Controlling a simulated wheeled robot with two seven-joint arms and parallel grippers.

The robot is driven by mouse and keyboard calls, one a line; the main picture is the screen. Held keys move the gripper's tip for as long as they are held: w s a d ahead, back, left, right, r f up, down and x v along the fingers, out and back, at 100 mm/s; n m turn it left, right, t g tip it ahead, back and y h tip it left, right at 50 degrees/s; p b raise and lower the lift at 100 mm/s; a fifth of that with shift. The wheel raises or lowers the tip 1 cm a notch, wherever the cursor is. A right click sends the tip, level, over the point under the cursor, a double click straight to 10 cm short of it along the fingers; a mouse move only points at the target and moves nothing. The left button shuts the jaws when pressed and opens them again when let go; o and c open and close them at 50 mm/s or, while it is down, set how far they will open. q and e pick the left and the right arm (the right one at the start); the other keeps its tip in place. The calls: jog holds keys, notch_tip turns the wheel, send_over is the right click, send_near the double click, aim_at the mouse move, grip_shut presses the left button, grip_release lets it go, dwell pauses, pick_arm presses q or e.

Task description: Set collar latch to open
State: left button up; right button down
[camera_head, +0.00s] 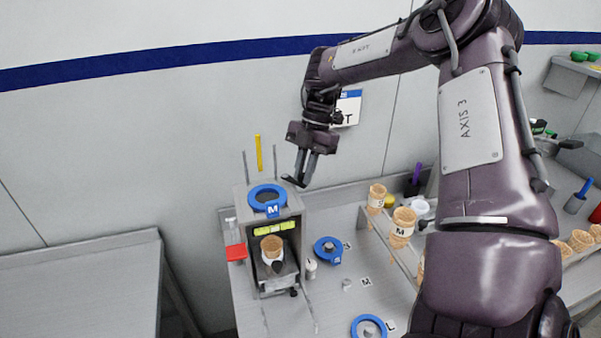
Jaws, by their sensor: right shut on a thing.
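A blue ring collar marked M (254,198) lies on top of a grey box-shaped machine (240,250) on the bench. My right gripper (299,180) points down just above and to the right of the collar, near the machine's top right corner. Its fingers are close together on a small dark piece (289,181) that juts out to the left. I cannot tell whether this piece is the collar latch, or if it touches the machine. The latch's position cannot be made out. A cone (271,247) stands inside the machine's open front. My left gripper is not in view.
A yellow upright strip (259,152) and thin rods rise behind the collar. Loose blue rings (327,250) and (357,328) lie on the bench to the right. A rack (391,247) holds cones. An empty grey table (80,285) is at left.

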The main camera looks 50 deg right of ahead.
jog(key=shift+w+d+n+g+h, duration=0.25)
jog(key=shift+d+n+g, duration=0.2)
jog(key=shift+n, duration=0.65)
jog(key=shift+w+d+n+g+h, duration=0.2)
jog(key=shift+d+n+g, duration=0.2)
jog(key=shift+n, duration=0.7)
jog(key=shift+d, duration=0.1)
jog(key=c, duration=1.4)
grip_release()
jog(key=shift+r, duration=0.15)
jog(key=p+v, duration=0.6)
jog(key=v, duration=0.1)
jog(key=shift+r, duration=0.25)
